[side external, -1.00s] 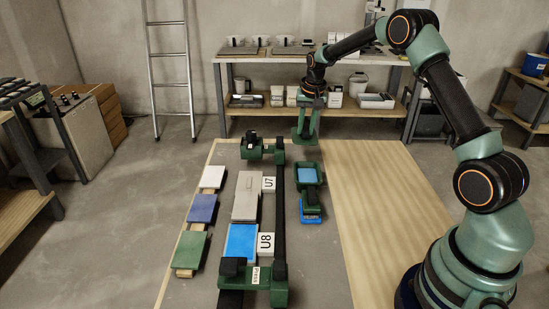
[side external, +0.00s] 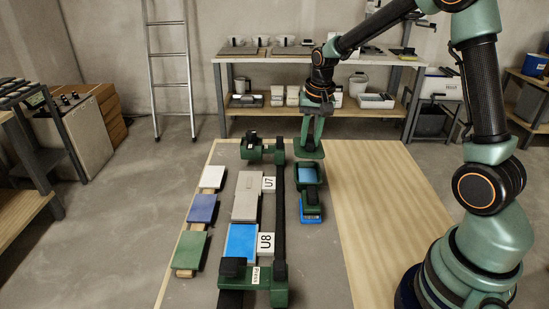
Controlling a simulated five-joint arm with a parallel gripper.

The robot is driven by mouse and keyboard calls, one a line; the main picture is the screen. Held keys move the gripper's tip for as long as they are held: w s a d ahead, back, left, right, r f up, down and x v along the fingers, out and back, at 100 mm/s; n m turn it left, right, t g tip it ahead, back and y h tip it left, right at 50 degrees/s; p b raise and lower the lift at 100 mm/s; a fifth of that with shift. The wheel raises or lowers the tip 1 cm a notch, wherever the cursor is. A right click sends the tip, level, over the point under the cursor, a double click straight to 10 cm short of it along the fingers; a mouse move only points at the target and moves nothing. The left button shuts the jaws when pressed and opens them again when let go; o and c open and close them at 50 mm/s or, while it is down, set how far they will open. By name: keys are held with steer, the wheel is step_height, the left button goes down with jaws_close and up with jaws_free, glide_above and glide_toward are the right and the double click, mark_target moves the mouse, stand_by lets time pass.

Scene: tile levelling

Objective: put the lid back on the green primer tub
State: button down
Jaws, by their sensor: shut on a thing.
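The green primer tub (side external: 308,174) stands open on the board right of the dark rail, with light blue showing inside it. My gripper (side external: 312,138) is shut on a flat green piece that looks like the lid (side external: 309,153). The lid appears just behind or above the far edge of the tub, apart from it; its exact height is hard to tell. The fingers are partly lost against the green of the lid.
A blue-based green block (side external: 311,212) sits just in front of the tub. The dark rail (side external: 278,210) of a green-ended press runs close on the left, with grey and blue tiles (side external: 241,243) beyond. The wooden strip (side external: 375,220) at right is clear.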

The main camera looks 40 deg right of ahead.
steer(key=shift+f, duration=3.25)
steer(key=shift+s+d, duration=0.1)
steer(key=shift+d, duration=0.05)
steer(key=shift+f, duration=0.5)
steer(key=shift+c, duration=0.6)
jaws_free()
steer(key=shift+r, duration=0.1)
steer(key=shift+r, duration=3.45)
